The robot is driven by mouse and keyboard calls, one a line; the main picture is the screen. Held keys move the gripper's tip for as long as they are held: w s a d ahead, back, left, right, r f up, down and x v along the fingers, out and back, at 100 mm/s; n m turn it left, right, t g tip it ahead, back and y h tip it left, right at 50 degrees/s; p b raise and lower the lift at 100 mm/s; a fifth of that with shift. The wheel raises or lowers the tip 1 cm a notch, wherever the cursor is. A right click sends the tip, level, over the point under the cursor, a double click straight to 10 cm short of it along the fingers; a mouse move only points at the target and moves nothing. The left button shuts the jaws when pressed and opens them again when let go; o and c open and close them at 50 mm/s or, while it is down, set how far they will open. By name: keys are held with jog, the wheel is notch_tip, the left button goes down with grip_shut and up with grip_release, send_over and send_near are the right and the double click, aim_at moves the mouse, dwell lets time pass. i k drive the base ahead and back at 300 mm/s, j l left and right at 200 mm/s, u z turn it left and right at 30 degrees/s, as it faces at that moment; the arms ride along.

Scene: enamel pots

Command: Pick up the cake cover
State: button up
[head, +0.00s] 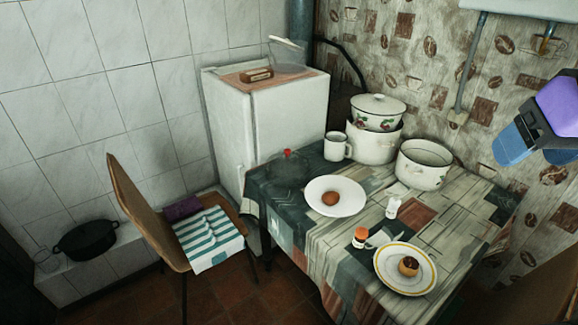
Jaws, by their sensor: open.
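The cake cover (287,170) looks like a clear, see-through dome with a small red knob on top. It stands at the far left corner of the table, and its clear wall is hard to make out against the dark cloth. My gripper (533,156), purple with blue fingers, is at the right edge of the head view. It is open with nothing visible between its fingers. It is well apart from the cover, on the other side of the table.
The patterned table (325,240) holds a plate (318,203) with a round brown item, a mug (337,148), stacked pots (372,148), an open pot (425,165), two shakers (360,238) and a yellow-rimmed plate (382,262). A chair (140,205) and white fridge (285,125) stand nearby.

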aim_at(287, 169)
jog(key=k+j, duration=0.1)
jog(key=j, duration=0.3)
jog(key=i+j+z, duration=0.1)
jog(key=j, duration=0.3)
jog(key=i+j+z, duration=0.15)
jog(key=j, duration=0.25)
jog(key=i+j+z, duration=0.1)
jog(key=j, duration=0.3)
jog(key=i+j+z, duration=0.15)
jog(key=i+j, duration=0.35)
jog(key=i+j+z, duration=0.1)
jog(key=i+j, duration=0.35)
jog(key=j, duration=0.15)
